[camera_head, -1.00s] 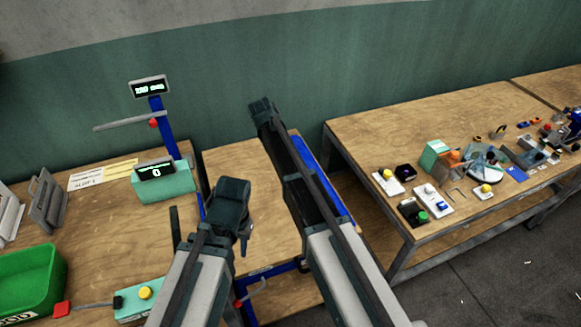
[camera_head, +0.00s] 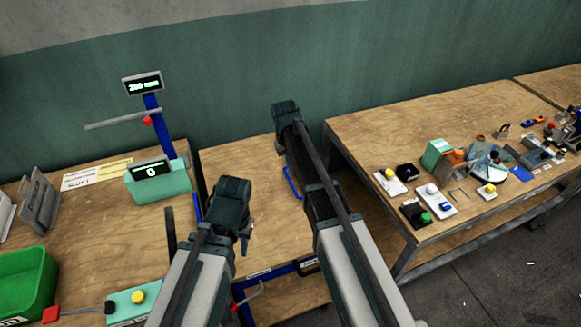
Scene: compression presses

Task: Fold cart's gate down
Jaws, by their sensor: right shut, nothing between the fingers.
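A cart with a wooden top (camera_head: 236,165) and a blue frame (camera_head: 274,272) stands in the middle, between two benches. A thin blue bar (camera_head: 291,184) shows just left of my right arm; it looks like part of the cart's gate. The rest of the gate is hidden behind that arm, so I cannot tell its angle. My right gripper (camera_head: 286,108) is shut and empty, above the cart's far right corner. My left gripper (camera_head: 234,190) is over the cart's left part; its fingers are too dark to read.
The left bench holds a press with a blue post (camera_head: 158,125), a teal display box (camera_head: 158,182), a green bin (camera_head: 22,283) and a button box (camera_head: 132,303). The right bench (camera_head: 370,130) carries several small parts. A green wall (camera_head: 400,60) stands behind.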

